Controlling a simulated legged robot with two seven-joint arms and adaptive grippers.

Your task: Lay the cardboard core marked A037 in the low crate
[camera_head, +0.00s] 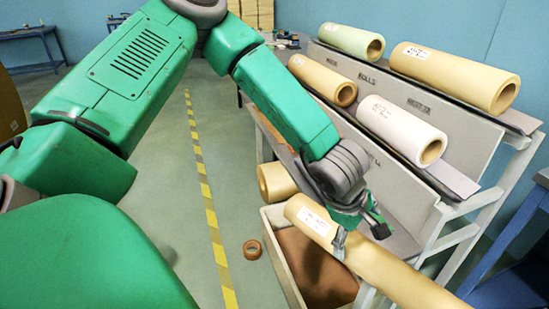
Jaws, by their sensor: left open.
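A long tan cardboard roll (395,272) with a white label lies slanting at the lower right, partly over the low crate as seen from here; the label is too small to read. My left gripper (359,235) is at this roll, open, with one finger on the near side and the other towards its far side. I cannot tell whether the fingers touch it. The low crate (281,257), pale-walled with a brown inside, stands on the floor below. Its right part is hidden by the roll. My right gripper is not in view.
A sloped grey rack (465,128) holds several rolls: pale green (345,40), tan (450,73), a shorter tan one (318,77) and white (395,125). Another tan roll (272,183) lies behind the crate. A brown tape ring (252,249) lies on the floor beside a yellow striped line (211,218).

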